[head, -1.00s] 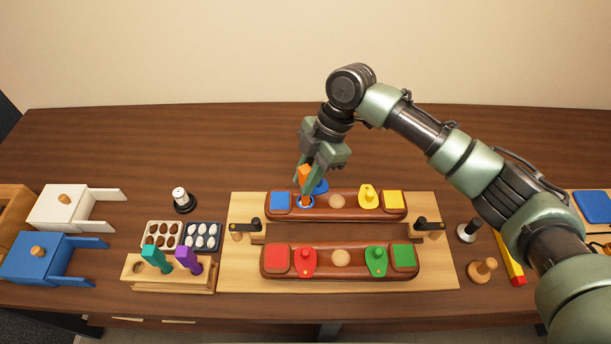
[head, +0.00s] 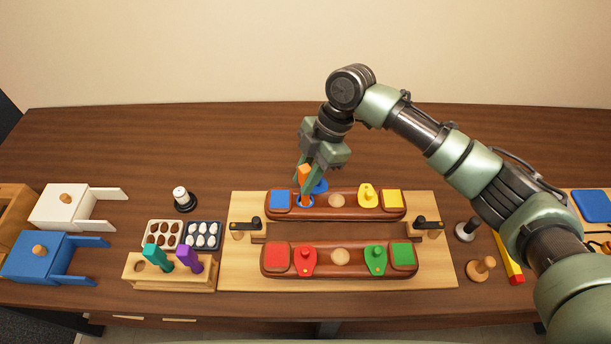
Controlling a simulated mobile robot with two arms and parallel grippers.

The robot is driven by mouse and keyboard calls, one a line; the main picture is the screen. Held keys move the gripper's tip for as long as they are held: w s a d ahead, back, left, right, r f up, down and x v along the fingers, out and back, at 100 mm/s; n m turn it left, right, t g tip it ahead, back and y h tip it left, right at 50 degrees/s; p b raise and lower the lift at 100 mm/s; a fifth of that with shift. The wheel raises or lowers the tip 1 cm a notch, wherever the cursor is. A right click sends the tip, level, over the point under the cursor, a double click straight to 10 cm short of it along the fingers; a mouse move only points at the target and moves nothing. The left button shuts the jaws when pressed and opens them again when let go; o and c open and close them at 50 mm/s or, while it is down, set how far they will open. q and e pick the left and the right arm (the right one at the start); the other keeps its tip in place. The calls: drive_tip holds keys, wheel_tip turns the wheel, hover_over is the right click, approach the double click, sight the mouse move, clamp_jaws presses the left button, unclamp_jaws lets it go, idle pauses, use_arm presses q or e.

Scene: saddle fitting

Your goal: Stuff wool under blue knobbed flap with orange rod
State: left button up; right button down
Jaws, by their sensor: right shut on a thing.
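My right gripper (head: 306,180) is shut on the orange rod (head: 304,173). It holds the rod upright over the left part of the far brown saddle panel (head: 335,208). The blue knobbed flap (head: 320,187) shows just behind and right of the rod, partly hidden by the gripper. A blue square pad (head: 280,199) lies left of it. White wool pieces (head: 203,236) sit in a dark tray (head: 220,229) at the left. My left gripper is not in view.
The near panel (head: 322,271) carries red and green flaps. Black clamp levers (head: 250,224) stand at the board's sides. A wooden rack (head: 143,275) holds a teal rod (head: 157,257) and a purple rod (head: 188,257). Blue and white drawers lie at far left.

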drive_tip(key=shift+s, duration=0.1)
drive_tip(key=shift+r+p, duration=3.65)
drive_tip(key=shift+r, duration=0.3)
